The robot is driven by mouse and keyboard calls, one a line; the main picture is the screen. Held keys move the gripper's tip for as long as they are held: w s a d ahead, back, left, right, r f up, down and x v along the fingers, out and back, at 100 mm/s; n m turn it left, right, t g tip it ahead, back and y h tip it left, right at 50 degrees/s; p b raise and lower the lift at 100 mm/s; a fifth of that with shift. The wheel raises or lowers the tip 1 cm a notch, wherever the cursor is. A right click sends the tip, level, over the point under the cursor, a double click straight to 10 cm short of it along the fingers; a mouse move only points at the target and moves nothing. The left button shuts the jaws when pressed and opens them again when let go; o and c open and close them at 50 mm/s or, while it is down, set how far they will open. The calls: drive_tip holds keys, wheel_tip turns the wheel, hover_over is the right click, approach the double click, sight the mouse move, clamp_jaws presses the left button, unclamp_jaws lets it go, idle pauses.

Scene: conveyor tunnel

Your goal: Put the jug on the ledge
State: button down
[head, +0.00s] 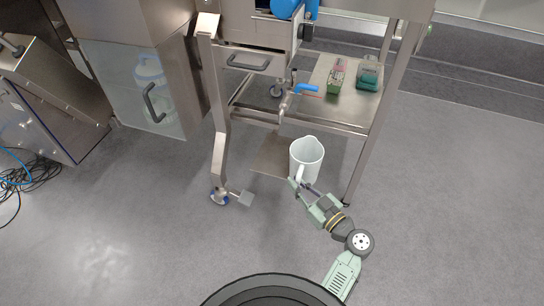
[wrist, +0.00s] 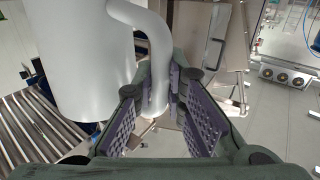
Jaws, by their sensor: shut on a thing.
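The white jug (head: 307,152) is upright, with its open top facing the head camera. My gripper (head: 300,186) is shut on its handle from the front. In the wrist view the jug's body (wrist: 92,60) fills the left side, and its curved handle (wrist: 158,50) runs down between the finger pads (wrist: 158,95). A flat metal ledge (head: 268,160) shows left of the jug, below the steel frame. The jug overlaps its right part in the head view; I cannot tell whether they touch.
A steel shelf (head: 312,108) behind holds a green-and-pink box (head: 336,78) and a green container (head: 368,76). A blue-handled valve (head: 304,89) sticks out near it. Frame legs (head: 371,150) stand on both sides. A glass-fronted cabinet (head: 122,85) is at left. Floor at right is clear.

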drive_tip(key=f+p+x, duration=0.1)
drive_tip(key=p+x, duration=0.2)
drive_tip(key=x, duration=0.9)
drive_tip(key=shift+w+a+f, duration=0.2)
drive_tip(key=shift+a+f, duration=0.05)
drive_tip(key=shift+f, duration=0.25)
drive_tip(key=c, duration=1.6)
unclamp_jaws()
drive_tip(key=shift+c, duration=0.2)
drive_tip(key=shift+r, duration=0.15)
